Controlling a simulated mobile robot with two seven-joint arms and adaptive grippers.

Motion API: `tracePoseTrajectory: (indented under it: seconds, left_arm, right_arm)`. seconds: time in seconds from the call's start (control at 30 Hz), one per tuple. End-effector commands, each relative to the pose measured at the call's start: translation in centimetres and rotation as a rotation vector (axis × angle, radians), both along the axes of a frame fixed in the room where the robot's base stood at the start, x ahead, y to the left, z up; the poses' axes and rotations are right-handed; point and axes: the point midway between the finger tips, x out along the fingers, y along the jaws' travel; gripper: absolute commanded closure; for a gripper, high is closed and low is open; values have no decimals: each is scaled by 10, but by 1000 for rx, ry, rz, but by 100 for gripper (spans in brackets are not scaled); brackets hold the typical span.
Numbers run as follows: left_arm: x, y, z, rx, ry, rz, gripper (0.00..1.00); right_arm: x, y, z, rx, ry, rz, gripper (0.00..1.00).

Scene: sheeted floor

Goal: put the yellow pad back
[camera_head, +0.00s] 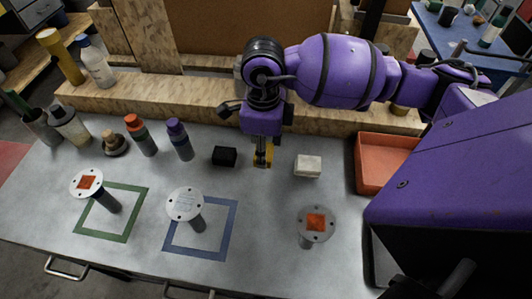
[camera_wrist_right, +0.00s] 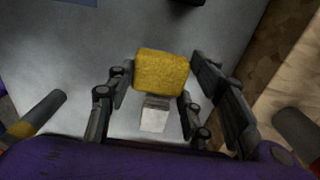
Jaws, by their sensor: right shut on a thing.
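The yellow pad (camera_head: 264,158) is between the fingers of my right gripper (camera_head: 262,150), at the back middle of the grey table. In the right wrist view the yellow pad (camera_wrist_right: 160,72) is a rough block with the fingers of my right gripper (camera_wrist_right: 160,78) closed against its sides. Whether the pad touches the table or is held just above it, I cannot tell. It is between a black block (camera_head: 225,156) on the left and a white block (camera_head: 308,166) on the right, apart from both. My left gripper is not in view.
Several bottles stand at the back left, including an orange-capped one (camera_head: 140,134). Round-topped posts stand by the green square (camera_head: 130,187), the blue square (camera_head: 231,231) and at the right (camera_head: 317,224). An orange tray (camera_head: 388,163) lies at the right. A wooden ledge (camera_head: 190,108) runs behind.

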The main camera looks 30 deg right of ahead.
Motion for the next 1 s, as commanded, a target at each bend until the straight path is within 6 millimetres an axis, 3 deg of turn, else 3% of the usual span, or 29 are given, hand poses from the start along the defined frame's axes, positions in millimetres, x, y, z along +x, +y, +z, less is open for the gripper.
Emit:
tracePoseTrajectory:
  seconds: [0.27,0.47,0.87,0.9,1.0]
  left_arm:
    - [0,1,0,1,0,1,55]
    - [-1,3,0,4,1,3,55]
    - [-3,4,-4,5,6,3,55]
    - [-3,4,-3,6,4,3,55]
    - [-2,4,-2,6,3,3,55]
  right_arm:
    - [9,-11,-17,1,1,-3,81]
    - [9,-10,-46,1,2,-1,81]
    - [9,-11,-52,1,1,0,81]
    - [9,-11,-51,1,-1,0,47]
    - [9,-10,-50,1,-1,0,34]
